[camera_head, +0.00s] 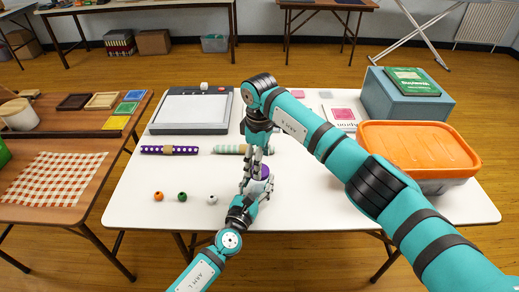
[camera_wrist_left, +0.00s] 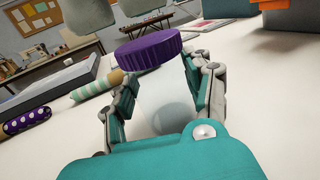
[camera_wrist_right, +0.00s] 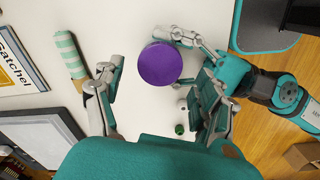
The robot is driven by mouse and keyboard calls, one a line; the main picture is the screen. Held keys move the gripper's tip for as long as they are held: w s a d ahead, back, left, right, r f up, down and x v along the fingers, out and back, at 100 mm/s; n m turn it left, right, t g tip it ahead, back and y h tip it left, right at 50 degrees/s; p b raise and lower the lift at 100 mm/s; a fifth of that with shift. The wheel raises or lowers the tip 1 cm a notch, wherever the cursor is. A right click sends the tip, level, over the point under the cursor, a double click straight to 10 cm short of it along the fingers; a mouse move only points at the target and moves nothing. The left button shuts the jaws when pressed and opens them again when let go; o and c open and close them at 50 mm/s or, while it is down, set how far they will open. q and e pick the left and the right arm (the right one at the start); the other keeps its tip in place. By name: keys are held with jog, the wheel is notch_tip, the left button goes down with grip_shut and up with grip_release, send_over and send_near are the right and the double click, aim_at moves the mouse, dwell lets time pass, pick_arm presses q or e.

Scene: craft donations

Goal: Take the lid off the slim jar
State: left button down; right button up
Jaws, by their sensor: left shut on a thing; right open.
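The slim jar (camera_wrist_left: 160,105) is pale and clear-walled, with a ridged purple lid (camera_wrist_left: 150,50) seated on top. My left gripper (camera_head: 259,188) is shut on the jar's body below the lid; its fingers flank the jar in the left wrist view. My right gripper (camera_head: 256,172) points down from above, open, with its fingertips close to the lid. In the right wrist view the round lid (camera_wrist_right: 160,64) lies between the open fingers, with a gap on both sides. The jar's body is hidden under the lid there.
On the white table (camera_head: 140,205) lie a purple dotted roll (camera_head: 168,150), a striped roll (camera_head: 228,149) and three small beads (camera_head: 182,197). An orange-lidded bin (camera_head: 420,148) and a blue box (camera_head: 400,97) are at the right.

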jog(key=shift+f, duration=1.55)
